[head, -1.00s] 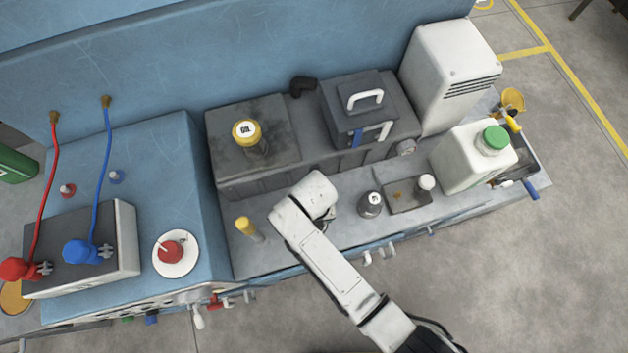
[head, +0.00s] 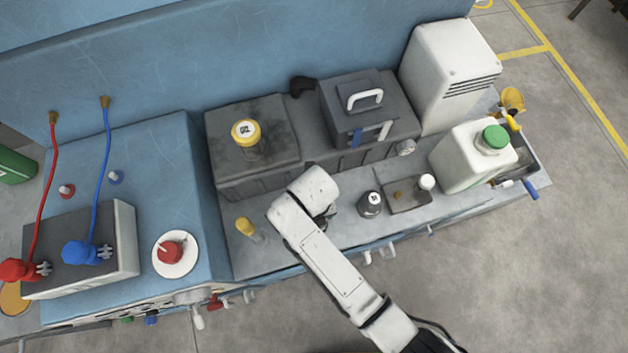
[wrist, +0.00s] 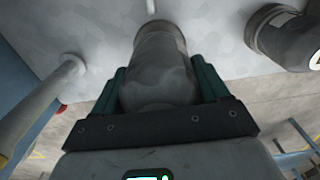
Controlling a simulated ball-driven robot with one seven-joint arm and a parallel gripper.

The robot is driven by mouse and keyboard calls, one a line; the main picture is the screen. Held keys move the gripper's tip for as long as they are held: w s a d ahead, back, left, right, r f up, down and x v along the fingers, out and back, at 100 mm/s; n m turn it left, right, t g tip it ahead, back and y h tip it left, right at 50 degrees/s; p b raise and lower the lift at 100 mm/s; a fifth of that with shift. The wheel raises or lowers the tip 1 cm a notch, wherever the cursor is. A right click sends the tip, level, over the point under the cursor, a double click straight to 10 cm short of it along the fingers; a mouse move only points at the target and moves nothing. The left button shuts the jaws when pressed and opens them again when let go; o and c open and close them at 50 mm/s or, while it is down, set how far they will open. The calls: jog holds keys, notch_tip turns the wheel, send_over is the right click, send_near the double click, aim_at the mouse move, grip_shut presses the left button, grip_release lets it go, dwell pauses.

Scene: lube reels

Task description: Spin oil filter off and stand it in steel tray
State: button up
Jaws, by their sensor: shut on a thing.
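My gripper (wrist: 160,72) has its green fingers closed on both sides of a grey cylinder, which looks like the oil filter (wrist: 158,48). The cylinder's far end is close to a pale grey surface; I cannot tell whether it is still attached. In the head view my arm covers the cylinder, and only a dark bit of my gripper (head: 326,214) shows. A shallow dark tray (head: 408,206) with a rusty stain, perhaps the steel tray, lies on the bench to the right. A small white-capped container (head: 427,182) stands at its right end.
A dark bottle with a white label (head: 370,204) stands between my gripper and the tray; a dark round body (wrist: 282,38) is at the wrist view's right. A yellow-topped post (head: 246,227) stands left. A white jug (head: 470,162) stands right of the tray.

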jog(key=shift+r, duration=2.6)
jog(key=shift+r, duration=0.1)
